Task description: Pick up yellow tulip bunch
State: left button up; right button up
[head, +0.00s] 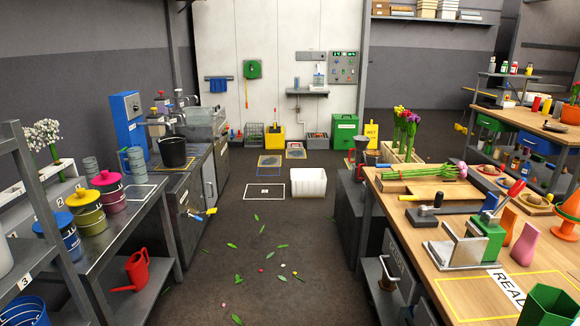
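Several tulips stand upright in a tight group (405,130) at the far left end of the wooden workbench (450,208). Their heads are red, purple and yellow-green; at this size I cannot tell a separate yellow bunch for sure. A green-stemmed bunch (420,173) lies on its side on the workbench, with a pink-purple head at its right end and a red band near its left end. Neither of my grippers is in view.
A grey bench with lidded pots (88,220) runs along the left. Fallen leaves lie in the mostly open aisle. A metal tool with a green block (487,235) stands on the workbench, beside pink and orange vases (525,243).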

aim_at(398, 110)
jog(key=i, duration=1.55)
jog(key=i+z, duration=0.15)
jog(key=i, duration=2.9)
jog(key=z, duration=0.05)
